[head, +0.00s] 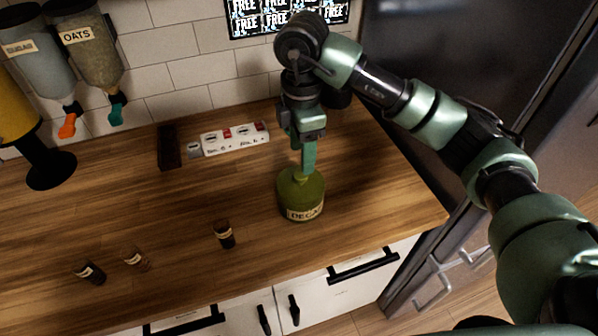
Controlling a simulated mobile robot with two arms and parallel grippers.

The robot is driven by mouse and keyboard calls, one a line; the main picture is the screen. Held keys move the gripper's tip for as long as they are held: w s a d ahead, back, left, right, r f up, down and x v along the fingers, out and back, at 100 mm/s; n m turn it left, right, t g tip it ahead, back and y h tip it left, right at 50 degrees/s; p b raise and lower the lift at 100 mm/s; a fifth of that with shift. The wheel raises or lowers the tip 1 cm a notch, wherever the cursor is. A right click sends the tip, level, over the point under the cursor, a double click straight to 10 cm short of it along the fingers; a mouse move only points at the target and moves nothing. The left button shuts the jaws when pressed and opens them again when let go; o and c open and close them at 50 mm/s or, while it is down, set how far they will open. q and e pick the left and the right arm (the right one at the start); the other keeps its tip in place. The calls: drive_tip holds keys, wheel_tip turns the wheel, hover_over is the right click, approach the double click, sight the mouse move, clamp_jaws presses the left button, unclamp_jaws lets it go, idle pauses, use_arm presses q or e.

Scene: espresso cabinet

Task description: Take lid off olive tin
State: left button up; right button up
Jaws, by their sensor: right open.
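The olive tin (300,201) stands upright on the wooden counter, with a cream label that seems to read "DECAF" on its front. Its olive lid (290,177) sits on top of it. My right gripper (307,170) points straight down at the lid from above, with its green fingers at the lid's middle. The fingers overlap in this view, and the lid's knob or grip is hidden behind them. I cannot tell whether the fingers touch the lid. My left gripper is not in view.
Several small dark jars, one of them here (224,235), stand on the wooden counter (150,205) to the left. A white power strip (235,139) and a dark block (168,148) are behind. Dispensers (90,45) hang at the upper left. A dark fridge (440,50) stands right.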

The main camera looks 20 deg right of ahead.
sight(301, 174)
drive_tip(key=shift+s+f, duration=0.1)
drive_tip(key=shift+f, duration=0.35)
wheel_tip(301, 174, down, 4)
drive_tip(key=p, duration=0.2)
drive_tip(key=shift+a+f+p, duration=0.1)
drive_tip(key=shift+f+p, duration=0.15)
drive_tip(key=shift+p, duration=0.1)
drive_tip(key=shift+f, duration=0.3)
clamp_jaws()
